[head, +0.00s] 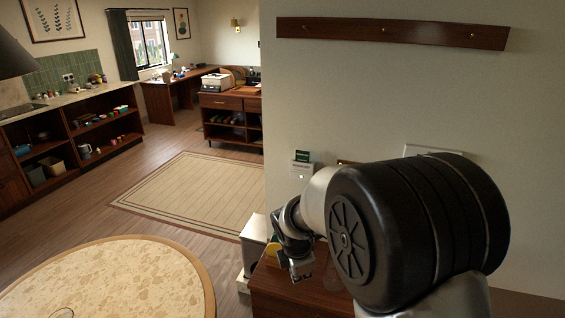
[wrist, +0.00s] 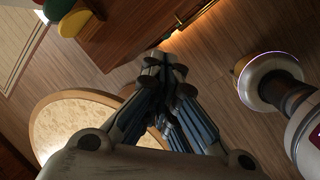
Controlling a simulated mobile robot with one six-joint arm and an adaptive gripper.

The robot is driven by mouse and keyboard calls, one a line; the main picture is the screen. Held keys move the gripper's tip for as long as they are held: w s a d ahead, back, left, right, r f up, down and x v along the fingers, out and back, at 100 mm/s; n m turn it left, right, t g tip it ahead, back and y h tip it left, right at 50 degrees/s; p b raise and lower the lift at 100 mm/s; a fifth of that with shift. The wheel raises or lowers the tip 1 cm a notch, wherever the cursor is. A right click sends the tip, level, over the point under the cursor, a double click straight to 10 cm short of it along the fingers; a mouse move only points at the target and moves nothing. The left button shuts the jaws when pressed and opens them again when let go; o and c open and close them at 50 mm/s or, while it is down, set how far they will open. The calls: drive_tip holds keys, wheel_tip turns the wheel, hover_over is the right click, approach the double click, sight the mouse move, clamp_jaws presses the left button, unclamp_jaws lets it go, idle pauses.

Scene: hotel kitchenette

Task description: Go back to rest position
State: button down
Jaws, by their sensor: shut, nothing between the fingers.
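My gripper (wrist: 166,65) is shut and empty in the wrist view, its fingertips together over the wooden floor. In the head view my gripper (head: 301,268) hangs beside my large black arm joint, partly hidden by my arm. It is in front of a dark wooden cabinet (head: 290,292) by the wall. I cannot tell whether it touches the cabinet; in the wrist view the fingertips look apart from the wood (wrist: 130,30).
A round table (head: 110,285) stands at the lower left. A rug (head: 195,192) lies on open floor. A white bin-like object (head: 253,245) stands beside the cabinet. A switch (head: 301,168) is on the wall. Open shelves (head: 95,135) line the far left.

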drive_tip(key=s+d+r+m, duration=0.4)
drive_tip(key=s+r+m, duration=0.2)
drive_tip(key=s+r, duration=0.1)
drive_tip(key=s+d+r+m, duration=0.4)
drive_tip(key=s+r+m, duration=0.2)
drive_tip(key=s+r, duration=0.15)
drive_tip(key=s+d+m+t+y+b, duration=0.1)
drive_tip(key=s+m, duration=0.8)
drive_tip(key=s, duration=0.5)
drive_tip(key=shift+s+d+r, duration=0.25)
drive_tip(key=shift+s, duration=0.1)
